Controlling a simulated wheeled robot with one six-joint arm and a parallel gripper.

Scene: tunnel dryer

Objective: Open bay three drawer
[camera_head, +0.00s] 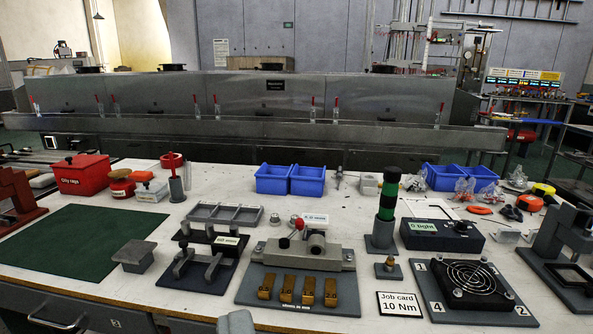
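No drawer marked bay three can be made out. Under the front edge of the white-topped bench, a grey drawer front with a bar handle (57,318) shows at the lower left. Its face runs out of the picture, and it looks closed. A second dark front (185,325) shows in part to its right. A small light grey rounded shape (236,322) pokes in at the bottom edge, in front of the bench. It may be part of my gripper, but no fingers show, so I cannot tell open from shut.
The bench top holds a green mat (80,238), a red bin (80,175), blue bins (290,180), a fixture with brass blocks (300,285), a stack light (386,215) and a fan plate (472,285). A long steel dryer (255,95) stands behind.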

